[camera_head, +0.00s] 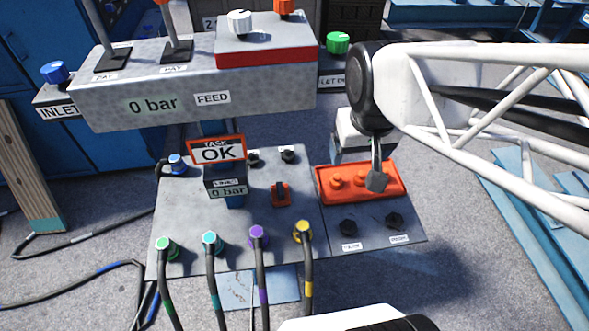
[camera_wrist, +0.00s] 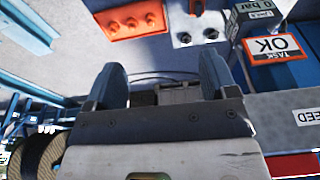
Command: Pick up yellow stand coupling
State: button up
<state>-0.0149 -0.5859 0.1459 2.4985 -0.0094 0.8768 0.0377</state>
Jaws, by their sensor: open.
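The yellow stand coupling (camera_head: 303,231) sits on the front edge of the grey panel (camera_head: 180,225), at the right end of a row of coloured couplings. A dark cable with a yellow band runs down from it. My gripper (camera_head: 377,178) is above and to the right of it, over the orange-red tray, well apart from it. In the wrist view my gripper (camera_wrist: 162,78) has its two fingers spread with nothing between them. I cannot make out the yellow coupling in the wrist view.
Green (camera_head: 166,245), cyan (camera_head: 210,240) and purple (camera_head: 258,234) couplings stand left of the yellow one. The orange-red tray (camera_head: 325,186) holds rounded orange pieces. The grey FEED block (camera_head: 200,100) overhangs the panel's back. Black knobs (camera_head: 348,227) sit right of the yellow coupling.

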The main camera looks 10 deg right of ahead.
jog(key=w+a+f+g, duration=0.15)
jog(key=w+f, duration=0.25)
jog(key=f, duration=0.4)
jog(key=w+a+f, duration=0.3)
jog(key=w+f, duration=0.1)
jog(key=f, duration=0.4)
send_over(303, 227)
jog(key=shift+g, duration=0.45)
notch_tip(303, 227, down, 18)
jog(key=shift+w+r, duration=0.15)
jog(key=shift+f, duration=0.55)
jog(key=shift+f, duration=1.25)
jog(key=shift+f, duration=0.15)
jog(key=shift+f, duration=2.45)
